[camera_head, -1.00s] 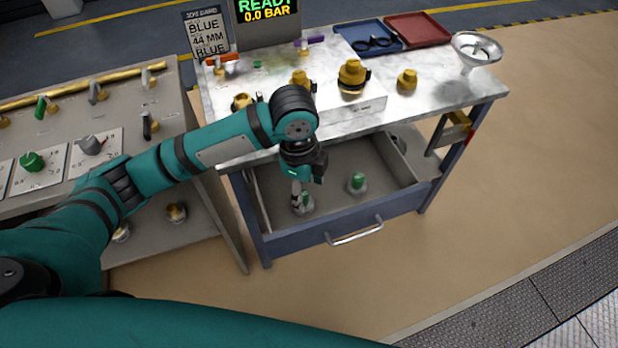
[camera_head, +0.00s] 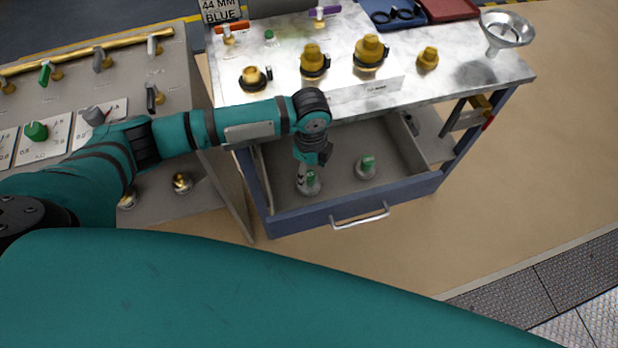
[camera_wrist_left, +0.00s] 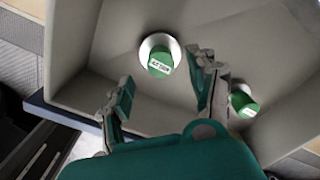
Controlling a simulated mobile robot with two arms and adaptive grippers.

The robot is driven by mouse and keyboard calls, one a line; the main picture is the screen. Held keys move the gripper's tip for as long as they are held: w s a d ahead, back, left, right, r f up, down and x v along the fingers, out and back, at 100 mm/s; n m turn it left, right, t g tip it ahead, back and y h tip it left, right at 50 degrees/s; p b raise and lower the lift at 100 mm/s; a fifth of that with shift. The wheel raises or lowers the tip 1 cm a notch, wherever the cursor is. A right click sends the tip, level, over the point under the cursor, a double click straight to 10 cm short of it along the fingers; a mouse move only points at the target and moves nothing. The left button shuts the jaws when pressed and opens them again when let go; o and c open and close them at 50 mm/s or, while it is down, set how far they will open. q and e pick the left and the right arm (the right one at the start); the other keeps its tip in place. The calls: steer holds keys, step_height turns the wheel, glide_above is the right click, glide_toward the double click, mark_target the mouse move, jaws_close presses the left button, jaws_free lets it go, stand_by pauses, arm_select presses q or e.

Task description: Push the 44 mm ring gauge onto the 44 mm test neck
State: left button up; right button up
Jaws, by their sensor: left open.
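Two gauges with green handles and grey round bases are in the open drawer (camera_head: 388,211). The left gauge (camera_head: 311,181) is by my left gripper (camera_head: 305,172); the other gauge (camera_head: 367,168) is to its right. In the left wrist view, my gripper (camera_wrist_left: 165,88) is open and empty. The nearer gauge (camera_wrist_left: 159,60) shows just beyond the gap between the fingers, and the second gauge (camera_wrist_left: 243,101) lies right of the right finger. Their labels are too small to read. Brass necks (camera_head: 313,62) and (camera_head: 370,52) stand on the bench top; I cannot tell which is 44 mm.
The bench top (camera_head: 450,70) also carries a smaller brass fitting (camera_head: 428,58), a funnel (camera_head: 507,30), a blue tray (camera_head: 385,24) and a red tray (camera_head: 450,8). A panel with valves and knobs (camera_head: 37,131) stands left. The drawer walls surround my gripper.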

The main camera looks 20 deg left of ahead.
arm_select(q)
steer(key=shift+f, duration=0.4)
steer(key=f, duration=0.4)
steer(key=shift+w+a+f+p, duration=0.1)
steer(key=shift+a+p, duration=0.15)
steer(key=shift+p, duration=0.15)
steer(key=shift+f, duration=0.1)
arm_select(e)
steer(key=s, duration=0.2)
steer(key=shift+s+r+g, duration=0.3)
arm_select(q)
steer(key=c, duration=0.7)
jaws_close()
arm_select(e)
steer(key=shift+w+a, duration=0.1)
steer(key=shift+w, duration=0.5)
